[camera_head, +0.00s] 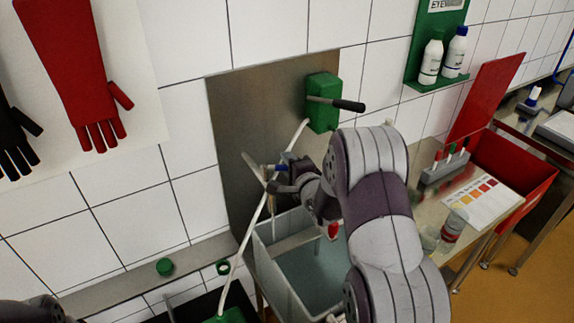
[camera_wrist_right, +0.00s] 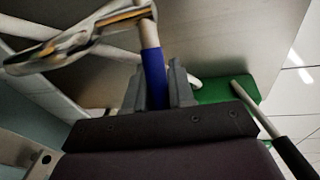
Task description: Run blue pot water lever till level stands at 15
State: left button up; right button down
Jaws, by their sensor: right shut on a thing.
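My right gripper (camera_head: 279,172) is at the metal panel, above the tub. In the right wrist view its two fingers (camera_wrist_right: 158,88) are shut on a blue handle (camera_wrist_right: 151,68). A small blue part of this handle (camera_head: 268,167) shows in the head view, beside thin metal bars and a white hose. The grey-walled tub (camera_head: 262,280) below holds pale bluish water (camera_head: 315,270); my right arm hides part of it. I cannot read a level mark. My left gripper is not in view.
A green box (camera_head: 323,118) with a black-handled lever (camera_head: 349,105) is fixed to the panel (camera_head: 230,120), close above my right gripper. A white hose (camera_head: 243,240) runs down from it. A red bin (camera_head: 500,165) and table stand at right.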

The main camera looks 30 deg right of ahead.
jog(key=shift+s+f, duration=0.1)
dwell(0.4)
jog(key=c, duration=1.1)
grip_release()
jog(key=shift+o, duration=0.2)
jog(key=shift+a, duration=0.1)
jog(key=shift+s, duration=0.15)
jog(key=s+r+b, duration=0.2)
jog(key=s, duration=1)
jog(key=shift+s+a+r+b, duration=0.15)
jog(key=shift+a+r+b, duration=0.1)
jog(key=shift+a+b, duration=0.15)
